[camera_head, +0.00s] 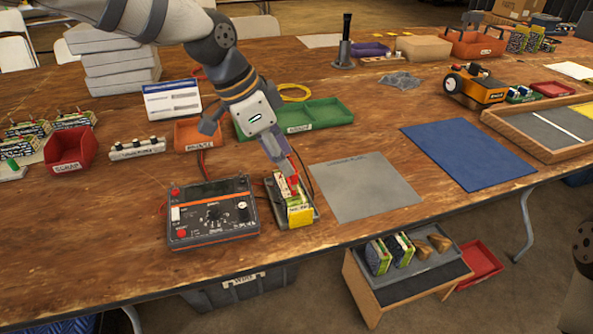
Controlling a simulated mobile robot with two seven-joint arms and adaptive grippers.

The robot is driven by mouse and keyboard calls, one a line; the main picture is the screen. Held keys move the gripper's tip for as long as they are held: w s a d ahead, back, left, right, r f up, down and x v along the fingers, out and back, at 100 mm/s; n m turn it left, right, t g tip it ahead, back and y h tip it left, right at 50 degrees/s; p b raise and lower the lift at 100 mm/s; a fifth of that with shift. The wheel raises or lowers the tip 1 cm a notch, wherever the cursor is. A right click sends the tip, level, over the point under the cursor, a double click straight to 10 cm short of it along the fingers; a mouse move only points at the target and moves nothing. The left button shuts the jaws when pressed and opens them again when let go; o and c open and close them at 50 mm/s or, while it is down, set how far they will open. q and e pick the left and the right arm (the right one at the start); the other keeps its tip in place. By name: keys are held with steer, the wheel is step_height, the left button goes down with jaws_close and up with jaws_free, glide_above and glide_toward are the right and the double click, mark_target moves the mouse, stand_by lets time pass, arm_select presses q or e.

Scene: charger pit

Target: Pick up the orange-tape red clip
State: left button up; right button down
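My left gripper (286,163) comes down from the upper left. Its fingertips point at a small tray (310,217) beside the black charger (212,215) with orange trim. In this tray stands a battery pack (299,213) with a yellow label. A small red clip (293,183) shows at the top of the pack, just below or at my fingertips. I cannot tell whether the fingers touch it, and its orange tape is too small to make out. The fingers overlap in this view, so their opening is unclear. My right gripper is not in view.
A grey mat (366,187) lies right of the pack, a blue mat (468,155) beyond it. Orange (187,134) and green (325,114) bins stand behind. Thin cables run near the charger and pack. The table's front edge is close below them.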

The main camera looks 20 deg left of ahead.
mark_target(294, 168)
arm_select(q)
steer(key=x, duration=0.5)
steer(key=shift+w+d+f+b, duration=0.1)
steer(key=shift+w+f+b, duration=0.2)
steer(key=shift+w+f, duration=0.05)
steer(key=shift+w+d+f, duration=0.15)
steer(key=shift+f, duration=0.05)
jaws_close()
steer(key=shift+r, duration=0.1)
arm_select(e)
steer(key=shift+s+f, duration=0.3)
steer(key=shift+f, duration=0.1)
